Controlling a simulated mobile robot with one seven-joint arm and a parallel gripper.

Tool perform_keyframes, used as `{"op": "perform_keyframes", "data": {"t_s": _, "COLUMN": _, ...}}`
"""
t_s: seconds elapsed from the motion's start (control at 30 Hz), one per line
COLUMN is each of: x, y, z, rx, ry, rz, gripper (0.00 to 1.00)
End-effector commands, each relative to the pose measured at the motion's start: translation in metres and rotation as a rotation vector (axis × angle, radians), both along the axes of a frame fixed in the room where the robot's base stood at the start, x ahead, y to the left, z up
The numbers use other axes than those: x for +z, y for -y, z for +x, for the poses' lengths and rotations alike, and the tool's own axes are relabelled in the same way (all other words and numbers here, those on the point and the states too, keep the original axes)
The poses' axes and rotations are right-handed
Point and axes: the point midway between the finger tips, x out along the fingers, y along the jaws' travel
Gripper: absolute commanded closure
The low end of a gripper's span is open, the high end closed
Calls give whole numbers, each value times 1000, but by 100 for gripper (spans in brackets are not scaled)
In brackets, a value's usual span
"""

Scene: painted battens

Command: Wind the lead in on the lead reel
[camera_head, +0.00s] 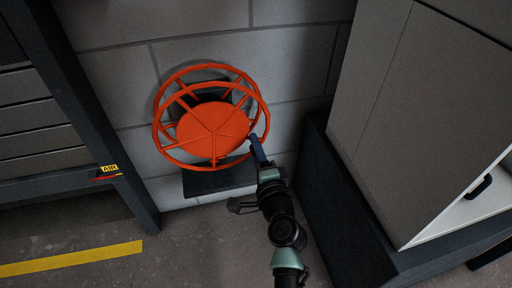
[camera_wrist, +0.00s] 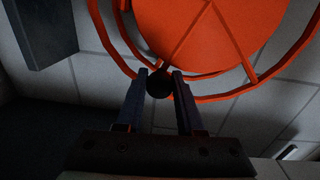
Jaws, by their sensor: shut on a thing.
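The lead reel (camera_head: 212,128) is an orange open-spoked wheel with a solid round hub, mounted low on the block wall. It also fills the top of the wrist view (camera_wrist: 205,45). My gripper (camera_head: 255,141) is at the reel's right lower edge. In the wrist view my gripper (camera_wrist: 160,76) has its two fingers on either side of a small black round knob (camera_wrist: 159,84), shut on it. The knob sits at the reel's rim and looks like its crank handle. No lead can be made out in either view.
A dark bracket (camera_head: 218,179) is under the reel. A dark drawer bench (camera_head: 95,120) stands at the left. A dark plinth (camera_head: 345,205) with a grey cabinet (camera_head: 425,110) stands close on the right. Yellow tape (camera_head: 70,258) marks the floor.

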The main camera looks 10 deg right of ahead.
Motion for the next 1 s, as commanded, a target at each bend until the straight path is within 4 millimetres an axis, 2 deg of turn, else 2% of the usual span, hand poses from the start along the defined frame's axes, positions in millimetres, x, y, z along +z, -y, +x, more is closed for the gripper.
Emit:
{"op": "perform_keyframes", "data": {"t_s": 0.13, "x": -2, "y": 0, "z": -1, "rx": 0, "ry": -3, "rz": -1, "gripper": 100}}
{"op": "perform_keyframes", "data": {"t_s": 0.17, "x": -2, "y": 0, "z": -1, "rx": 0, "ry": -4, "rz": -1, "gripper": 58}}
{"op": "perform_keyframes", "data": {"t_s": 0.3, "x": -1, "y": 0, "z": -1, "rx": 0, "ry": -3, "rz": -1, "gripper": 34}}
{"op": "perform_keyframes", "data": {"t_s": 0.67, "x": 0, "y": 0, "z": -3, "rx": 0, "ry": -1, "rz": -2, "gripper": 34}}
{"op": "perform_keyframes", "data": {"t_s": 0.87, "x": 3, "y": 0, "z": -29, "rx": -1, "ry": -3, "rz": -2, "gripper": 34}}
{"op": "perform_keyframes", "data": {"t_s": 1.0, "x": 4, "y": 0, "z": -58, "rx": 0, "ry": -5, "rz": -1, "gripper": 34}}
